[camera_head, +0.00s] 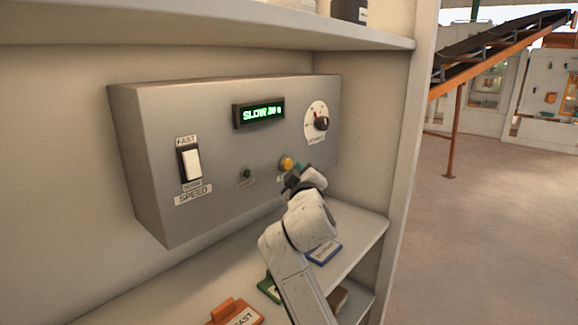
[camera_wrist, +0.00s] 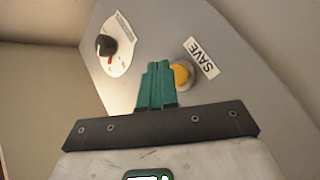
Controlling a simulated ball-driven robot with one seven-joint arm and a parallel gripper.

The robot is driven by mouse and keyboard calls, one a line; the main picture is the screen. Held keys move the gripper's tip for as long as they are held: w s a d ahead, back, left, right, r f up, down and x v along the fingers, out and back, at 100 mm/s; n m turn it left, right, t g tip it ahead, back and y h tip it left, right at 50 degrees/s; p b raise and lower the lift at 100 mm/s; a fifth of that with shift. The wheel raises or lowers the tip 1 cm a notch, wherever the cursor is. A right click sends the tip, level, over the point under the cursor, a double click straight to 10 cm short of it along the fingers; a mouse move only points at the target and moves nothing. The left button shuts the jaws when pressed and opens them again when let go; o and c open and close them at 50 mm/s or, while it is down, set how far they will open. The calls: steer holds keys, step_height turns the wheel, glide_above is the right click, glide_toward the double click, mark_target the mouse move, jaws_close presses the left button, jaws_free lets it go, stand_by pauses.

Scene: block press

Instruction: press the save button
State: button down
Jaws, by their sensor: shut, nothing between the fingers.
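The save button is a round yellow button (camera_wrist: 181,74) on the grey control panel, beside a white label (camera_wrist: 202,58) reading SAVE in the wrist view. It also shows in the head view (camera_head: 286,163), low on the right part of the panel. My gripper (camera_wrist: 155,70) has green fingers, shut and empty, with the tips close beside the button in the wrist view. In the head view my gripper (camera_head: 298,172) is just below and right of the button and hides most of its label. I cannot tell whether the fingertips touch the panel.
Open floor lies right.

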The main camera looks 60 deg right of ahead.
steer(key=shift+w, duration=0.1)
steer(key=shift+w+d, duration=0.1)
steer(key=shift+w, duration=0.2)
steer(key=shift+w+d, duration=0.1)
steer(key=shift+w, duration=0.4)
stand_by(1.1)
steer(key=shift+s, duration=0.15)
steer(key=shift+s+a, duration=0.2)
steer(key=shift+s, duration=0.55)
steer(key=s+p, duration=0.1)
steer(key=s, duration=0.1)
steer(key=s+a+p, duration=0.1)
steer(key=s, duration=0.2)
steer(key=shift+a, duration=0.1)
stand_by(1.0)
